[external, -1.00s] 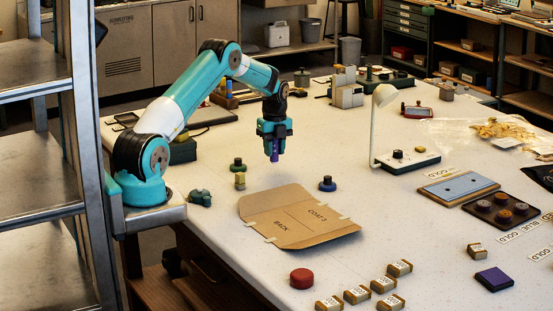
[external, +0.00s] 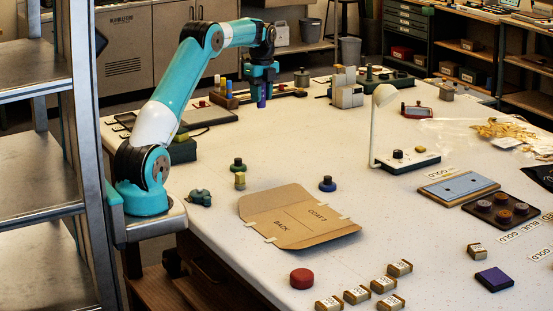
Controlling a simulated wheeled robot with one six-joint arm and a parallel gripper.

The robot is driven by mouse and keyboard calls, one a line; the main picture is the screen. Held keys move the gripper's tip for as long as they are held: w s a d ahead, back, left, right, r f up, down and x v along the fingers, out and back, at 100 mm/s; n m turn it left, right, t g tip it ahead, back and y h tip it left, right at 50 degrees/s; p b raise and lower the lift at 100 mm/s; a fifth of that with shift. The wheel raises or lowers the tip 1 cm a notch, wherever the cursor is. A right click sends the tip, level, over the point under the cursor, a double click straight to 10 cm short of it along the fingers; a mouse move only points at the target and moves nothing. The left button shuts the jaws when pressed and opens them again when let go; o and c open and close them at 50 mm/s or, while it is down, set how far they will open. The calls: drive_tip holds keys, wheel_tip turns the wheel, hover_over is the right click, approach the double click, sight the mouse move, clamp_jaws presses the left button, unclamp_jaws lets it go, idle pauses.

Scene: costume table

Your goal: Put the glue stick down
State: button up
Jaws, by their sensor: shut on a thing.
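The glue stick (external: 261,102), a small purple cylinder, points down upright from between the fingers of my gripper (external: 261,90). My gripper is shut on it, and the fingers hide its upper part. It is over the far left part of the table, just right of a wooden block holder (external: 224,101) with yellow and blue sticks in it. I cannot tell whether its lower end touches the table.
A dark tray (external: 290,93) lies right behind the gripper. Grey blocks (external: 346,92) stand to the right. The white table (external: 300,140) between is clear.

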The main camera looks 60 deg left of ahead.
drive_tip(key=s+a+n+p, duration=0.1)
drive_tip(key=s+a+n, duration=0.1)
drive_tip(key=s+n, duration=0.6)
drive_tip(key=s+a+n, duration=0.2)
drive_tip(key=s+n, duration=0.4)
drive_tip(key=s, duration=0.5)
drive_tip(key=shift+n, duration=0.3)
wheel_tip(320, 180, down, 15)
drive_tip(key=p, duration=0.3)
drive_tip(key=shift+d, duration=0.1)
drive_tip(key=shift+f+p, duration=0.35)
drive_tip(key=shift+f, duration=2.15)
drive_tip(key=shift+f, duration=0.1)
drive_tip(key=o, duration=0.5)
drive_tip(key=shift+f, duration=0.1)
drive_tip(key=o, duration=0.4)
